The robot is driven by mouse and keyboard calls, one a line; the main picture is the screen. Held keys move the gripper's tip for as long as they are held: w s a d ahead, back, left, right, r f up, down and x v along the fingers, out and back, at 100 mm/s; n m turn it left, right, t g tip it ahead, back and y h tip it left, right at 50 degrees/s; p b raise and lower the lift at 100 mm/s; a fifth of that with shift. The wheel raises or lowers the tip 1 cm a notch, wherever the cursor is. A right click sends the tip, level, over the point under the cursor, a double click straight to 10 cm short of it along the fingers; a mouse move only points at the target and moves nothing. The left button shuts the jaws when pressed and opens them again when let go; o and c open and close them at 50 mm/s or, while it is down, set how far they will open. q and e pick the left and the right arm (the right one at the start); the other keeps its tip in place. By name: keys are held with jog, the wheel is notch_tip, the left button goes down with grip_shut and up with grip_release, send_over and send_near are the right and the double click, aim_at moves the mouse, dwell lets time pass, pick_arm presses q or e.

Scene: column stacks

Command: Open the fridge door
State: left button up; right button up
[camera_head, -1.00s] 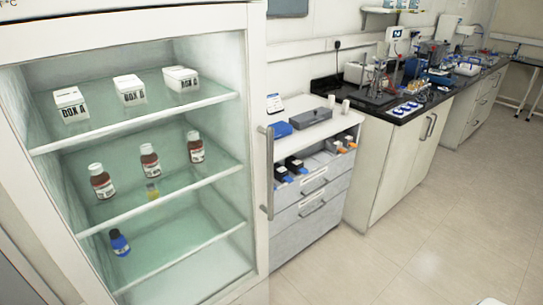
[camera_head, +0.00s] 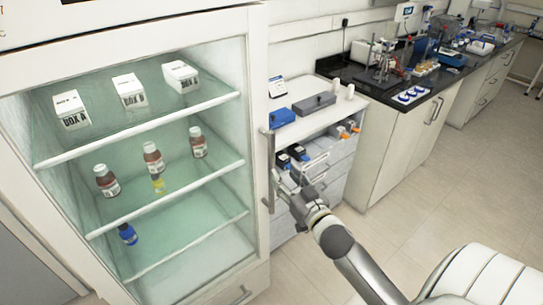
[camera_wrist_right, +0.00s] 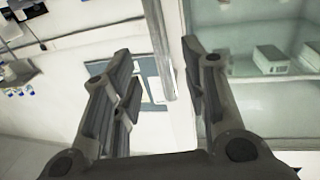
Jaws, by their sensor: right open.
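The fridge (camera_head: 258,100) stands at the left in the head view, its glass-fronted door shut. The door's grey vertical bar handle (camera_head: 270,150) is on the right edge of its frame. My right gripper (camera_head: 297,180) is open and empty, just right of the handle's lower half. In the right wrist view the handle (camera_wrist_right: 160,50) shows between the two spread fingers of the gripper (camera_wrist_right: 158,75), beyond their tips or level with them; I cannot tell which. Neither finger visibly closes on it. My left gripper is not in view.
White boxes (camera_head: 130,90) and brown bottles (camera_head: 153,158) stand on shelves behind the glass. A drawer cabinet (camera_head: 345,110) stands close to the right of the fridge, behind my right gripper. A black-topped bench (camera_head: 435,80) lies further back. The floor (camera_head: 430,190) at right is clear.

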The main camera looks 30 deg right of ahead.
aim_at(274, 161)
jog(key=w, duration=0.2)
jog(key=w+p, duration=0.1)
jog(key=w, duration=0.2)
jog(key=w+d, duration=0.1)
jog(key=w, duration=0.2)
jog(key=shift+p, duration=0.4)
jog(key=shift+w, duration=0.55)
grip_shut()
